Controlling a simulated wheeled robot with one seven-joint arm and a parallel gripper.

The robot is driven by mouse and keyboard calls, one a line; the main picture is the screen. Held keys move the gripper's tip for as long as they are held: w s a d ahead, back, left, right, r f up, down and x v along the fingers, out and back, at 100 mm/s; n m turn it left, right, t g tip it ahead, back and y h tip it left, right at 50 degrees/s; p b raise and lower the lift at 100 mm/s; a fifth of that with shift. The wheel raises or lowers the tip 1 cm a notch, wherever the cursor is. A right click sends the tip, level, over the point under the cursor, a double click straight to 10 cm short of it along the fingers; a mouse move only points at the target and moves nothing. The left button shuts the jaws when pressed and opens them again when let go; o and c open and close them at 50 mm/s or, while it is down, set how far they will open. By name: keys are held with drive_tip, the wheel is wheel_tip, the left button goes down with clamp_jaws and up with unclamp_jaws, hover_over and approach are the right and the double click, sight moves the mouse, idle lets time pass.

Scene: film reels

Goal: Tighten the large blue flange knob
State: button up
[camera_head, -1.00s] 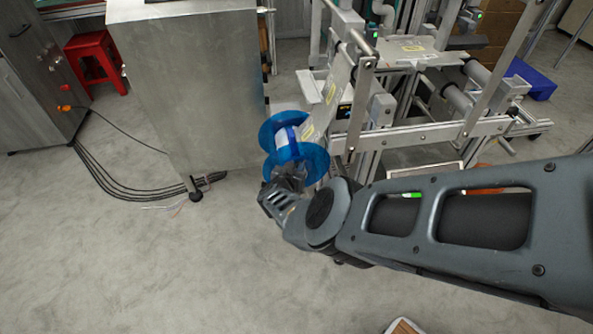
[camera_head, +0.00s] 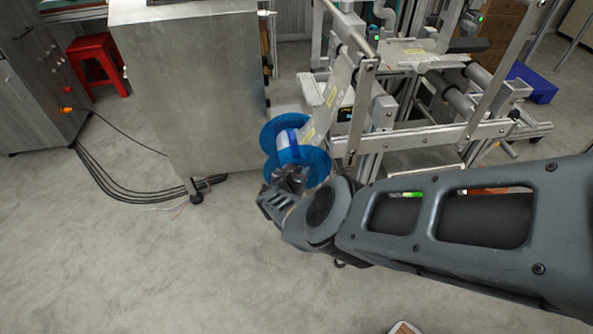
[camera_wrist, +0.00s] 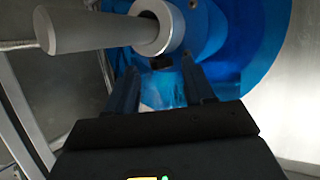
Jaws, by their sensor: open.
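The blue film reel with two large blue flanges (camera_head: 312,162) sits on the near left end of the machine, and the near flange (camera_wrist: 262,40) fills the upper right of the wrist view. A metal shaft with a round collar (camera_wrist: 172,28) passes through its blue hub. A small dark knob-like piece (camera_wrist: 162,62) sticks out under the collar. My gripper (camera_wrist: 161,80) is open, with its two dark fingers pointing up toward this piece, one on each side in the picture. Contact cannot be told. In the head view my gripper (camera_head: 288,180) is just below the reel, partly hidden by my wrist.
The metal machine frame (camera_head: 430,135) with rollers stands to the right of the reel. A grey metal cabinet (camera_head: 190,90) stands close on the left. Black cables (camera_head: 110,180) lie on the floor at left.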

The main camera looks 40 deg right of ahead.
drive_tip(key=shift+r, duration=0.1)
drive_tip(key=n+t+p, duration=0.1)
drive_tip(key=n+t+y+p, duration=0.1)
drive_tip(key=shift+s+d+r+p, duration=0.2)
drive_tip(key=shift+s+p, duration=0.1)
drive_tip(key=shift+s+d+f+n+t+y+p, duration=0.1)
drive_tip(key=shift+n+t+y+p, duration=0.05)
drive_tip(key=shift+n+t+y, duration=0.25)
drive_tip(key=shift+s+f+n+t+y+p, duration=0.15)
drive_tip(key=shift+n+t+y, duration=0.15)
drive_tip(key=shift+n+y, duration=0.15)
drive_tip(key=shift+d+f+n+t+y+b, duration=0.2)
drive_tip(key=shift+n+t+y+b, duration=0.15)
drive_tip(key=shift+n+t+y, duration=0.45)
drive_tip(key=b, duration=0.1)
drive_tip(key=n+y+b, duration=0.1)
drive_tip(key=b, duration=0.1)
drive_tip(key=shift+s+d+f+n+t, duration=0.1)
drive_tip(key=shift+n+t, duration=0.15)
drive_tip(key=shift+t, duration=0.05)
drive_tip(key=shift+y+b, duration=0.25)
drive_tip(key=shift+b, duration=0.15)
drive_tip(key=shift+d+n+t+y+b, duration=0.15)
drive_tip(key=shift+n+t+y+b, duration=0.2)
drive_tip(key=shift+b, duration=0.6)
drive_tip(key=shift+n+y+b, duration=0.35)
drive_tip(key=shift+b, duration=0.9)
